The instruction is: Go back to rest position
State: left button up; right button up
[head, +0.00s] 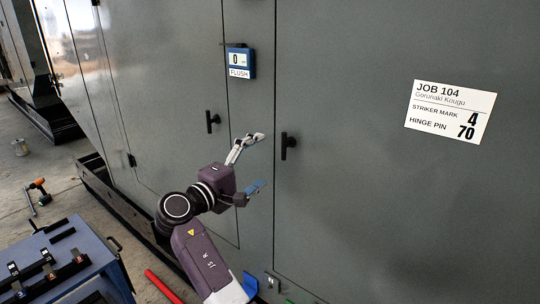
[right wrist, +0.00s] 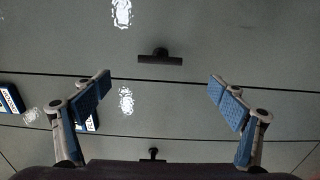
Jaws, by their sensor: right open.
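My right gripper (head: 259,162) is open and empty in front of the grey enclosure (head: 350,220). In the head view it hangs between two black door handles, the left one (head: 212,121) and the right one (head: 288,145). In the right wrist view the gripper's two blue-padded fingers (right wrist: 159,95) are spread wide. A black handle (right wrist: 160,57) shows beyond them, apart from the fingers, and another handle (right wrist: 153,155) shows low in that view. My left gripper is in neither view.
A display marked FLUSH (head: 240,62) reads 0 on the enclosure. A JOB 104 label (head: 450,110) is at right. A blue tool cart (head: 85,262) stands lower left, beside a red bar (head: 163,287).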

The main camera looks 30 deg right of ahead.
jog(key=shift+s+a, duration=0.2)
jog(key=shift+a, duration=0.2)
